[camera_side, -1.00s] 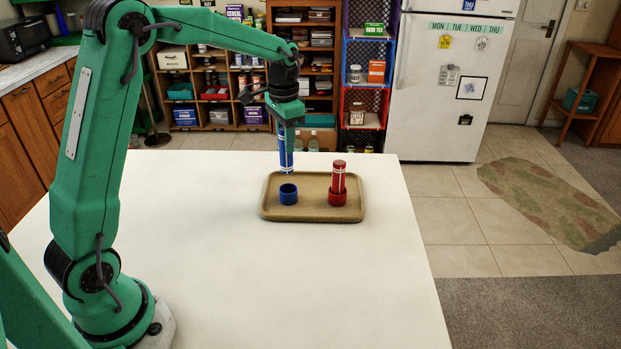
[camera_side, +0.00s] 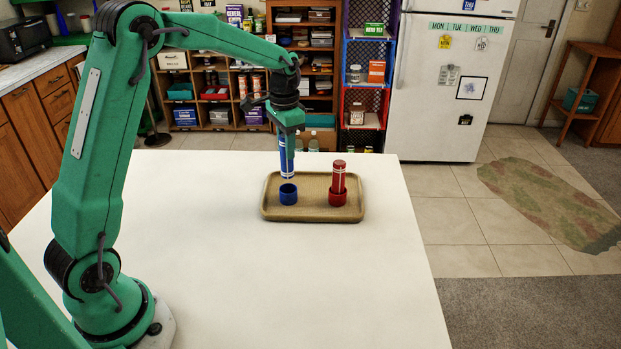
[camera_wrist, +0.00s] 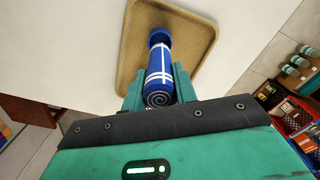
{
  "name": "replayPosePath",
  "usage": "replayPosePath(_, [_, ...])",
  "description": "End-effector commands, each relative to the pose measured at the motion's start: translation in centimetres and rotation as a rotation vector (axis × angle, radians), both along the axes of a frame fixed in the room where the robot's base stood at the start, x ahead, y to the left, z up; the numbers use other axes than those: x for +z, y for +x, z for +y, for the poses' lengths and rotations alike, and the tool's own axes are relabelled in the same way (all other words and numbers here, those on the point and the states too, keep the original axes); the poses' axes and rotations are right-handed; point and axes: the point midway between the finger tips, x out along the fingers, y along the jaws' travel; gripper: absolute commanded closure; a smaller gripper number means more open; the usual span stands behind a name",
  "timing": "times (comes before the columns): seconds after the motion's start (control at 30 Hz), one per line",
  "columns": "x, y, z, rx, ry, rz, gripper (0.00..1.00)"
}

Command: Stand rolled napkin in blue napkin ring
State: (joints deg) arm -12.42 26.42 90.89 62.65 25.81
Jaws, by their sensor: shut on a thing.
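A rolled blue napkin (camera_side: 287,164) with white stripes hangs upright in my gripper (camera_side: 287,150), which is shut on it. The blue napkin ring (camera_side: 288,195) stands on the tan tray (camera_side: 270,212), under the napkin.
A red rolled napkin (camera_side: 338,178) stands in a red ring (camera_side: 337,199) on the same tray, right of the blue ring. The white table (camera_side: 300,280) is clear in front of the tray. Shelves and a fridge (camera_side: 445,90) stand behind.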

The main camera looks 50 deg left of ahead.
Motion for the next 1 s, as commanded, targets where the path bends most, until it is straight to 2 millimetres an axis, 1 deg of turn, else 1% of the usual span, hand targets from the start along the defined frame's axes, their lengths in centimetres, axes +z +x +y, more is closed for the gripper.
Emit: replayPosePath(1.0, [-5.0,0.0,0.0,0.000,-0.001,0.001,0.94])
